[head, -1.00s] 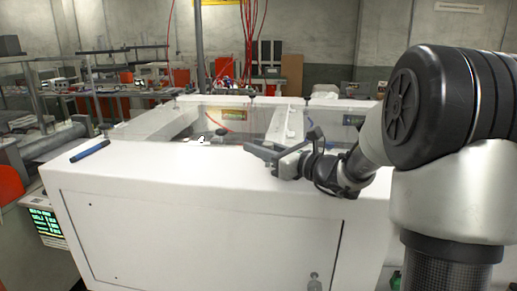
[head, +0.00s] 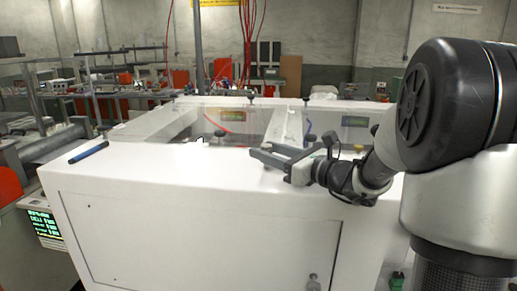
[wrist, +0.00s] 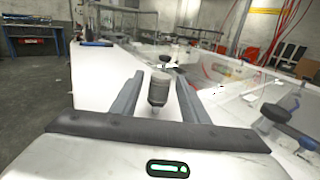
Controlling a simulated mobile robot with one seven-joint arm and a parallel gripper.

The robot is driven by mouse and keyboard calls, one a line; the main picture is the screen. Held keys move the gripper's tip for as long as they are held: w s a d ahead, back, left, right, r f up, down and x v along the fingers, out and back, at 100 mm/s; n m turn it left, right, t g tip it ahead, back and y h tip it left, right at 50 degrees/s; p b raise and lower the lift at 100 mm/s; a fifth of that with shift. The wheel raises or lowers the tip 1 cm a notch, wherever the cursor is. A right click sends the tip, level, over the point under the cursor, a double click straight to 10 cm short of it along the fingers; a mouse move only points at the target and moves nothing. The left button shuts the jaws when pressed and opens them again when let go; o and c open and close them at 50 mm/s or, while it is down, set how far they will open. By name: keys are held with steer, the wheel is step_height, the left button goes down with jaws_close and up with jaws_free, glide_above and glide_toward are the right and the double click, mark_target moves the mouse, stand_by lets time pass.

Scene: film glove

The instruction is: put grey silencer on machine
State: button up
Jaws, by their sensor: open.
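A small grey cylinder with a narrow dark end, which looks like the silencer (wrist: 159,88), shows between my two fingers in the wrist view. I cannot tell whether it touches them. I cannot make it out at the gripper in the head view. My gripper (head: 262,154) is open, low over the white top of the machine (head: 150,165), with its fingers pointing left. The fingers also show on either side of the cylinder in the wrist view (wrist: 160,74).
A blue pen-like object (head: 88,152) lies on the machine's left top edge. A black knob (wrist: 167,60) stands beyond my fingers. Clear covers and another knob (wrist: 274,113) lie to the right. A small grey fitting (head: 313,282) shows low on the front. The left top is mostly clear.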

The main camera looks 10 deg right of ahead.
steer(key=v, duration=0.8)
steer(key=shift+s+d, duration=0.1)
steer(key=shift+s, duration=0.05)
